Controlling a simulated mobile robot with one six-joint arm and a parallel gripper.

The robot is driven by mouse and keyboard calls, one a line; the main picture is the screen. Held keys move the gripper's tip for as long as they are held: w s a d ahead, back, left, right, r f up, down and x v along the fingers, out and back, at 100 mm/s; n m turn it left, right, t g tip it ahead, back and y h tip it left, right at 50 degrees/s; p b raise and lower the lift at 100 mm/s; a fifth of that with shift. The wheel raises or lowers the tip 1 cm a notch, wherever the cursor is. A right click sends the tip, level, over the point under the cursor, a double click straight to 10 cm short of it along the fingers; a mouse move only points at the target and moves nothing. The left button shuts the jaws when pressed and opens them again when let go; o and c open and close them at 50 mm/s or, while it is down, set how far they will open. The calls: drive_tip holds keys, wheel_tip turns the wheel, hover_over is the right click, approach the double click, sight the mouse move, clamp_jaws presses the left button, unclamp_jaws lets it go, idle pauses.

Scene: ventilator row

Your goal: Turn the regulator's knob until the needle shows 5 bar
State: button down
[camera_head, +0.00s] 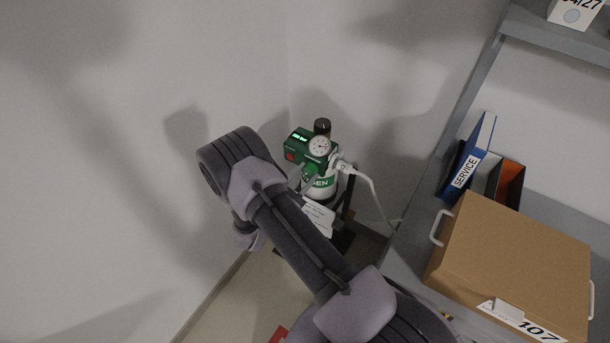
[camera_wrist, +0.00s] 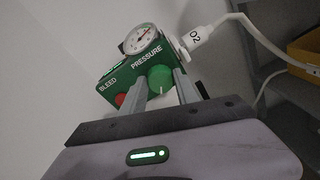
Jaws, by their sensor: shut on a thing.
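The regulator is a green box (camera_wrist: 122,78) labelled BLEED and PRESSURE in the wrist view; it also shows in the head view (camera_head: 300,140). Its round white gauge (camera_wrist: 140,38) faces the camera, but the scale is too small to read. The green knob (camera_wrist: 160,78) with a white mark sits under the PRESSURE label. My gripper (camera_wrist: 162,86) is shut on this knob, one finger on each side. A red button (camera_wrist: 120,99) is beside the left finger, near BLEED.
A white O2 connector (camera_wrist: 195,38) with a hose leaves the regulator's right side. The regulator stands on a gas cylinder (camera_head: 320,188) in the wall corner. A shelf at right holds a cardboard box (camera_head: 510,262) and a blue SERVICE binder (camera_head: 470,160).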

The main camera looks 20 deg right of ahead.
idle(0.4)
drive_tip(key=c, duration=0.9)
unclamp_jaws()
drive_tip(key=p+v, duration=0.3)
drive_tip(key=v, duration=1.4)
drive_tip(key=shift+s+a, duration=0.15)
drive_tip(key=shift+a, duration=0.05)
